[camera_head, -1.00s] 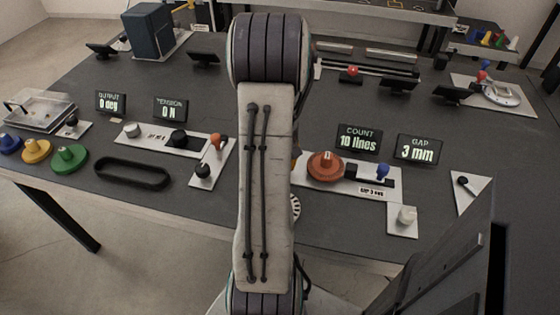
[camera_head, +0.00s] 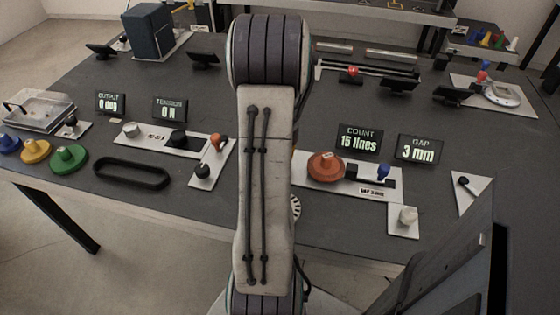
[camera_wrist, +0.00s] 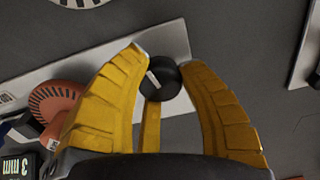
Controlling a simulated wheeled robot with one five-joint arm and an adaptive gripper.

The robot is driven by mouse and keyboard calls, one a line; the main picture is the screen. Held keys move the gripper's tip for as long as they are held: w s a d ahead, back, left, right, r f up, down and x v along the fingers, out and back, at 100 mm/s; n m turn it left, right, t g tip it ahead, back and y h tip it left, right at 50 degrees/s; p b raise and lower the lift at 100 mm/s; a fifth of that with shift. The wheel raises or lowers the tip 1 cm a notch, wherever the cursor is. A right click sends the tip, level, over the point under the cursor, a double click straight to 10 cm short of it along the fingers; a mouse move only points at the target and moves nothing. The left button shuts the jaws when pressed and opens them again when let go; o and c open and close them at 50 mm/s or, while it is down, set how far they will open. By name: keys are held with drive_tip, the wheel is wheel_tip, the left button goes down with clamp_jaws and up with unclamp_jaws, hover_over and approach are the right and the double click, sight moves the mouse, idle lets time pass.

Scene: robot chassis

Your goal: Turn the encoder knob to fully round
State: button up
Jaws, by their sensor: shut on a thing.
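In the wrist view the dark round knob (camera_wrist: 160,80), with a white pointer line on its top, sits on a pale panel (camera_wrist: 110,62). The fingers of my gripper (camera_wrist: 165,68) close around it, and they are shut on it. The orange encoder disc (camera_wrist: 58,102) with dark radial marks is left of the gripper in the wrist view. It also shows right of my arm in the head view (camera_head: 325,166). The COUNT display (camera_head: 359,141) reads 15 lines and the GAP display (camera_head: 419,149) reads 3 mm. My arm hides the knob and gripper in the head view.
A blue-topped lever (camera_head: 383,171) stands right of the orange disc. A small plate with a pale knob (camera_head: 406,215) lies near the front edge. On the left are another knob panel (camera_head: 155,138) and a black belt loop (camera_head: 131,173).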

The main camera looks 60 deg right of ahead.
drive_tip(key=m, duration=1.5)
drive_tip(key=shift+s+m, duration=0.1)
drive_tip(key=shift+m, duration=0.2)
drive_tip(key=m, duration=0.3)
drive_tip(key=shift+a+m, duration=0.1)
drive_tip(key=shift+m, duration=0.2)
drive_tip(key=m, duration=0.3)
drive_tip(key=shift+f+m, duration=0.1)
drive_tip(key=shift+m, duration=0.2)
drive_tip(key=m, duration=0.4)
drive_tip(key=shift+b, duration=0.3)
drive_tip(key=shift+a+m, duration=0.1)
drive_tip(key=shift+m, duration=1.7)
